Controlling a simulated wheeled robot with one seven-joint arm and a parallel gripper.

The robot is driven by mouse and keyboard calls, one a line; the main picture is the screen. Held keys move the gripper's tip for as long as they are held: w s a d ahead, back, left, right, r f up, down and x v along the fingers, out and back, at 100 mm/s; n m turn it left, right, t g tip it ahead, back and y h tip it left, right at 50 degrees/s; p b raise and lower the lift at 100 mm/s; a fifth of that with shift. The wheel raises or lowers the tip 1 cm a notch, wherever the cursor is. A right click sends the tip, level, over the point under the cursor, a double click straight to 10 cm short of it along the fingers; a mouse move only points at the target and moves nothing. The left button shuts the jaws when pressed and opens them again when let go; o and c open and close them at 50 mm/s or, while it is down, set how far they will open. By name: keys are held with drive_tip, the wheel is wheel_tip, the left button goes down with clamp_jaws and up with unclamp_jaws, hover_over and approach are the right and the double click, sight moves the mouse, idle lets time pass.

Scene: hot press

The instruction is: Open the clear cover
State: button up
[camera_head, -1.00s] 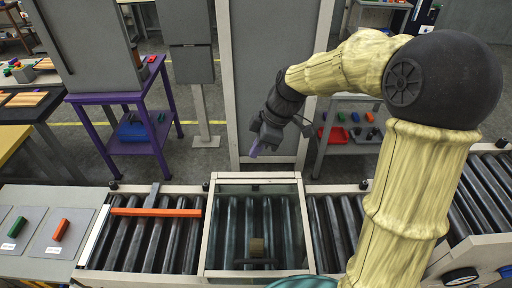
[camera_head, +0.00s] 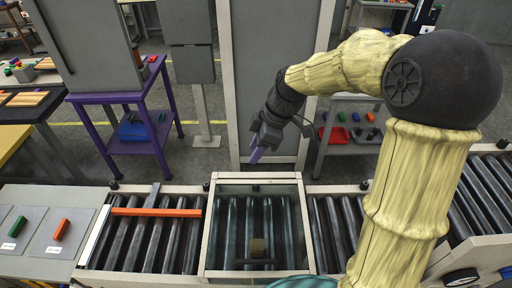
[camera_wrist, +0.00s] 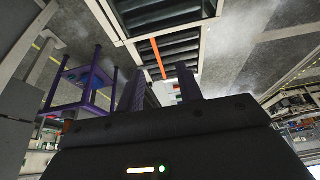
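The clear cover (camera_head: 230,230) lies flat and shut over the middle section of the roller conveyor, inside a pale frame (camera_head: 210,225). Dark rollers show through it. A dark bar-like handle (camera_head: 257,262) with a small brown block (camera_head: 257,246) is near its front edge; whether the block is on or under the cover is unclear. My gripper (camera_head: 255,157) is above and behind the cover's far edge, touching nothing. In the wrist view its two purple fingers (camera_wrist: 158,82) are apart with nothing between them.
An orange bar (camera_head: 155,212) lies across the rollers left of the cover. A tall grey panel (camera_head: 270,70) stands behind the conveyor. A purple shelf (camera_head: 135,95) stands further back.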

drive_tip(key=b+v, duration=0.2)
drive_tip(key=v, duration=1.5)
drive_tip(key=shift+r, duration=0.25)
drive_tip(key=shift+s, duration=0.1)
drive_tip(key=s+d+f+m+t+h, duration=0.1)
drive_tip(key=s+f+m, duration=0.3)
drive_tip(key=f, duration=0.4)
drive_tip(key=s+d+f+m+h, duration=0.2)
drive_tip(key=s+d+f+m, duration=0.1)
drive_tip(key=f+m, duration=0.4)
drive_tip(key=s+d+f+m+t+h, duration=0.1)
drive_tip(key=s+d+f+m, duration=0.1)
drive_tip(key=s+f+m, duration=0.3)
wheel_tip(320, 180, down, 5)
drive_tip(key=shift+s+d+r+m+t+h, duration=0.1)
drive_tip(key=shift+s+d+m+t+h, duration=0.2)
drive_tip(key=shift+m, duration=0.4)
drive_tip(key=shift+w, duration=0.1)
